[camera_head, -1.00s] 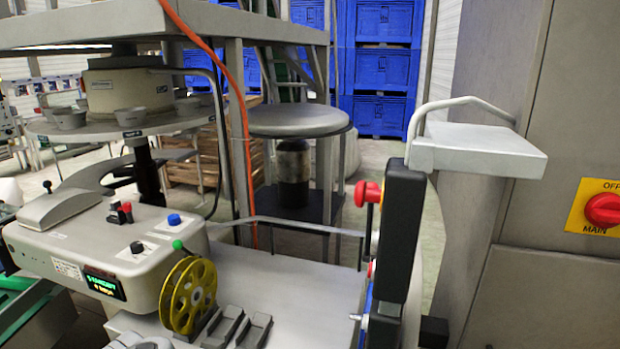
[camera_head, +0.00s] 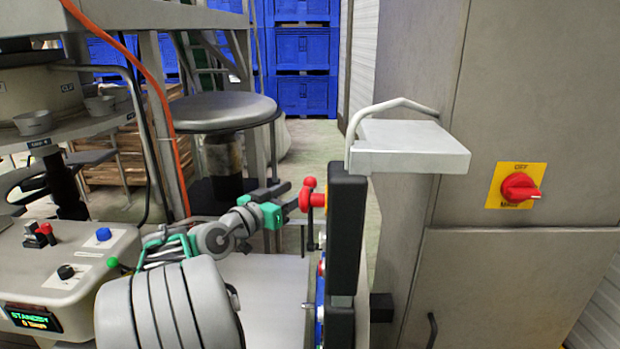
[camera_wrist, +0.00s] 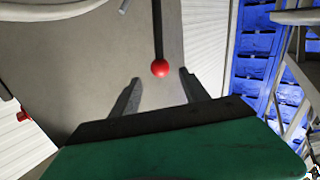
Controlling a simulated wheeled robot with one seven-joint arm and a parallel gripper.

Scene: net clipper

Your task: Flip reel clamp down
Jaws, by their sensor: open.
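A black upright post (camera_head: 346,235) stands at the right end of the grey bench. Red knobs (camera_head: 310,191) stick out from its left side, near its top. My gripper (camera_head: 288,202) is open and empty, just left of the red knobs, reaching toward them. In the wrist view a red ball (camera_wrist: 160,68) on a dark rod shows between and beyond the open fingertips (camera_wrist: 160,78); I cannot tell whether they touch it. A green knob (camera_head: 112,262) shows on the machine at the left. I cannot tell which lever is the reel clamp.
The machine (camera_head: 80,270) with buttons and a display is at the left. A white shelf (camera_head: 412,146) with a bent rail is above and behind the post. A cabinet with a red main switch (camera_head: 520,187) fills the right. A round stool (camera_head: 222,112) stands behind.

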